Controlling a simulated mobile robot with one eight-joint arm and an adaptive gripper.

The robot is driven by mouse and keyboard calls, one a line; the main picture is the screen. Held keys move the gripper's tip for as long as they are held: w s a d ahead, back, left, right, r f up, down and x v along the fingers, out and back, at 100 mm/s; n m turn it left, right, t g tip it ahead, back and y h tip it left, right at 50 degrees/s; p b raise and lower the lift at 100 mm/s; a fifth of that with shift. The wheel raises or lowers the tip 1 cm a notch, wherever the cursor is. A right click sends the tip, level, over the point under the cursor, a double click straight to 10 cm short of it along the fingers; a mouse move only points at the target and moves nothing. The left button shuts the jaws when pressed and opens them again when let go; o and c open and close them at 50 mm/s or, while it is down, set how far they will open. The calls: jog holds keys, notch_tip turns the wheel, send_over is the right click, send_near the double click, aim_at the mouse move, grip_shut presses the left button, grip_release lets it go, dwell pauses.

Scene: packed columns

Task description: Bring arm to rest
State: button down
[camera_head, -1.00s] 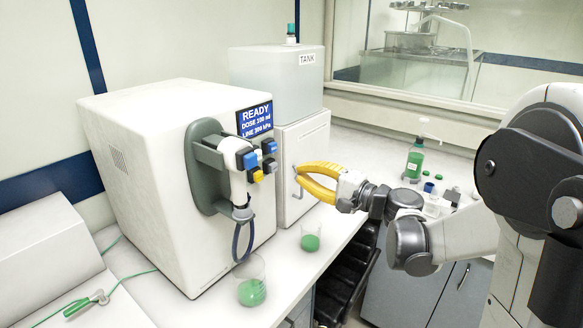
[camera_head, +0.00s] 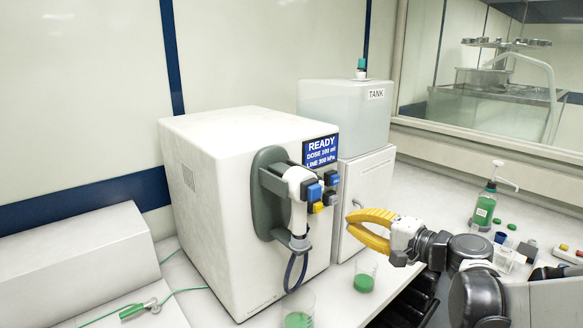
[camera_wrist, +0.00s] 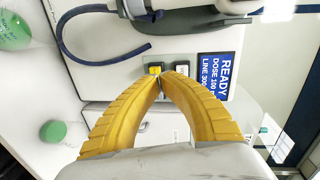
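My gripper (camera_head: 352,224) has two yellow ribbed fingers. In the wrist view the fingertips (camera_wrist: 161,75) meet, with nothing seen between them. In the head view it appears in front of the white cabinet (camera_head: 372,190) under the tank, right of the dispenser. Whether it touches anything cannot be told. My wrist and arm run from it toward the lower right corner. The white dispenser (camera_head: 225,195) has a screen reading READY (camera_head: 320,151) and blue, yellow and dark buttons (camera_head: 317,194). In the wrist view the yellow button (camera_wrist: 154,69) shows just beside the fingertips.
Beakers with green contents stand at the counter's front, one (camera_head: 298,312) below the dispenser nozzle and another (camera_head: 365,275) below my gripper. A green pump bottle (camera_head: 484,208) and small items are at right. A green-handled tool (camera_head: 138,308) with a hose lies at left.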

jog(key=s+a+f+n+g+h+b, duration=0.2)
jog(key=s+a+f+n+g, duration=0.1)
jog(key=s+a+f, duration=0.3)
jog(key=s+d+f+n+g+h+b, duration=0.1)
jog(key=s+d+f+n+h, duration=0.2)
jog(key=s, duration=0.6)
jog(key=s+d+f+n+g+h+b, duration=0.1)
jog(key=s+d+f+n+h+b, duration=0.1)
jog(key=s+f+h, duration=0.3)
jog(key=s+d+n, duration=0.1)
jog(key=s, duration=0.3)
jog(key=shift+s+f+g, duration=0.25)
jog(key=shift+f+g, duration=0.05)
jog(key=shift+d, duration=0.1)
